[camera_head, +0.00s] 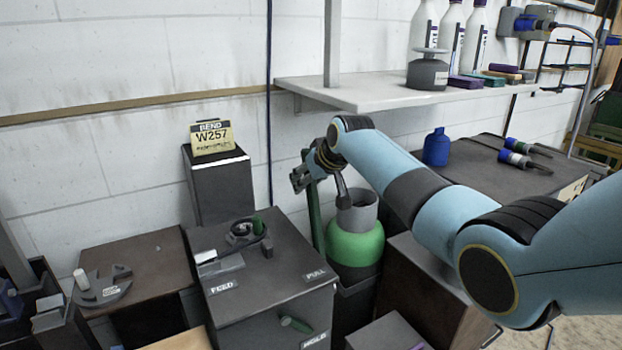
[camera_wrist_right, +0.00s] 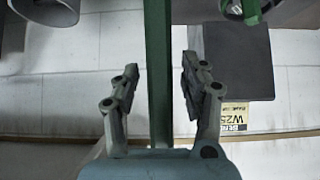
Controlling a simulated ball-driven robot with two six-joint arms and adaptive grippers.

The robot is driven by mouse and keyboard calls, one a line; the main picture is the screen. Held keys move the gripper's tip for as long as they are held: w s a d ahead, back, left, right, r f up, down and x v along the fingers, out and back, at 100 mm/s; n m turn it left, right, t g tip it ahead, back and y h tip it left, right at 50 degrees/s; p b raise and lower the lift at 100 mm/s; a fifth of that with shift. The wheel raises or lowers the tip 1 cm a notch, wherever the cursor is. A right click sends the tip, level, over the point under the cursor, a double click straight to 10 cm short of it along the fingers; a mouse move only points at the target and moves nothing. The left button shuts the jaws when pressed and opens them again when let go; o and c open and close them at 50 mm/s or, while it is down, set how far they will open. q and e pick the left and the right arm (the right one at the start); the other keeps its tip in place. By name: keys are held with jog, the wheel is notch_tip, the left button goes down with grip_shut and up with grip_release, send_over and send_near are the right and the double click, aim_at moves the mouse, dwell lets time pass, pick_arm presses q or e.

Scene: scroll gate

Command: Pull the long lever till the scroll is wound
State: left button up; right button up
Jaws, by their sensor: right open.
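A long green lever (camera_head: 314,210) stands upright beside the right side of the grey machine box (camera_head: 270,290). My right gripper (camera_head: 299,179) is at the upper part of the lever. In the right wrist view, the lever (camera_wrist_right: 158,70) runs between the two open fingers of the gripper (camera_wrist_right: 160,78), with gaps on both sides. I cannot tell how deep it sits between them. On the box top is a dark ring-shaped fixture (camera_head: 243,235) with a small green handle. I cannot make out a wound scroll there. My left gripper is not in view.
A green gas cylinder (camera_head: 355,247) stands right behind the lever. A grey pillar with a yellow W257 sign (camera_head: 212,137) is behind the box. A shelf (camera_head: 350,92) with bottles hangs above. A low bench (camera_head: 150,262) with a curved grey tool is left.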

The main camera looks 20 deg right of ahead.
jog(key=shift+s+r, duration=0.3)
jog(key=shift+r, duration=0.05)
jog(key=v, duration=1.1)
jog(key=shift+d+f, duration=0.1)
notch_tip(320, 180, up, 5)
jog(key=w+t, duration=0.3)
jog(key=s+f+t+b, duration=0.3)
jog(key=f+b, duration=0.4)
jog(key=b, duration=0.1)
jog(key=s+f+t+b, duration=0.3)
jog(key=f+b, duration=0.3)
jog(key=b, duration=0.2)
jog(key=shift+y, duration=0.3)
jog(key=w, duration=0.3)
jog(key=w+b, duration=0.1)
jog(key=w, duration=0.3)
jog(key=w+b, duration=0.1)
jog(key=w, duration=0.3)
jog(key=shift+a+f, duration=0.15)
jog(key=shift+a, duration=0.2)
